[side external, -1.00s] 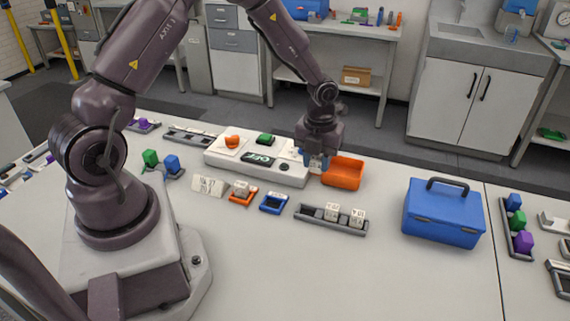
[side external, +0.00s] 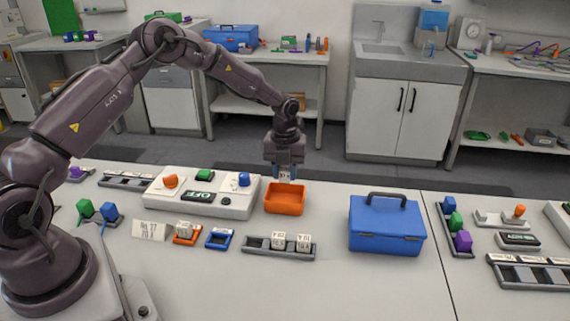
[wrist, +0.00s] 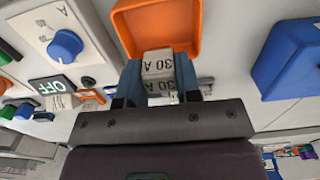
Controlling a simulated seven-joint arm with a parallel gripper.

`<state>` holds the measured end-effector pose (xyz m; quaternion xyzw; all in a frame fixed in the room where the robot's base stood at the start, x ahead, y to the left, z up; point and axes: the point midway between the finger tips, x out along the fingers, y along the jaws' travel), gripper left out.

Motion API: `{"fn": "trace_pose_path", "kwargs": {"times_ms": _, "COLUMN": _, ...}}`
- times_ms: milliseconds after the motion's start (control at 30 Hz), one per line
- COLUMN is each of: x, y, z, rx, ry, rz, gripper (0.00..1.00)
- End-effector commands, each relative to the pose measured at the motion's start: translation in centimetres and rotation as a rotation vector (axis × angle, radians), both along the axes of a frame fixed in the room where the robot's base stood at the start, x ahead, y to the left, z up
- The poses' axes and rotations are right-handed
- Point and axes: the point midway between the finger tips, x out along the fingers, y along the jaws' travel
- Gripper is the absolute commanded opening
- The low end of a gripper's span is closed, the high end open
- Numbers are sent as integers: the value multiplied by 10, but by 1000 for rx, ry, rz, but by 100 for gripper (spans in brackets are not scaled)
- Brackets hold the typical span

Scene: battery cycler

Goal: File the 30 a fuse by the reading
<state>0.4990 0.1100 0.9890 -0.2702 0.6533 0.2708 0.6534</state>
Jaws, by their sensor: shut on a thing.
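My gripper (side external: 285,174) is shut on a white block fuse, which reads 30 A in the wrist view (wrist: 158,66). The fuse is up at the far rim of the open orange bin (side external: 285,209); whether it touches is unclear. The bin also shows in the wrist view (wrist: 185,42) and looks empty there. The white cycler (side external: 160,199) stands left of the bin. Its display (side external: 199,196) reads OFF, and its blue knob (side external: 244,179) is at the right end. A white card (side external: 149,230) bears writing too small to read surely.
In front are an orange holder (side external: 178,241) with a white block, an empty blue holder (side external: 219,245) and a grey rack (side external: 256,245) with two white blocks. A blue toolbox (side external: 386,226) stands right of the bin.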

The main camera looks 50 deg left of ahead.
Motion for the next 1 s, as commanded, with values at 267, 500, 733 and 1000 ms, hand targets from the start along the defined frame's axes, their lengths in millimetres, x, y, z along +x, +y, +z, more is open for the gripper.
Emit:
{"fn": "trace_pose_path", "kwargs": {"times_ms": 267, "x": 0, "y": 0, "z": -29, "rx": -1, "ry": 1, "rz": 0, "gripper": 4}}
{"fn": "trace_pose_path", "kwargs": {"times_ms": 500, "x": 0, "y": 0, "z": -49, "rx": 0, "ry": 0, "rz": 0, "gripper": 4}}
{"fn": "trace_pose_path", "kwargs": {"times_ms": 733, "x": 0, "y": 0, "z": -57, "rx": 1, "ry": -1, "rz": 0, "gripper": 4}}
{"fn": "trace_pose_path", "kwargs": {"times_ms": 1000, "x": 0, "y": 0, "z": -58, "rx": 0, "ry": -1, "rz": 0, "gripper": 4}}
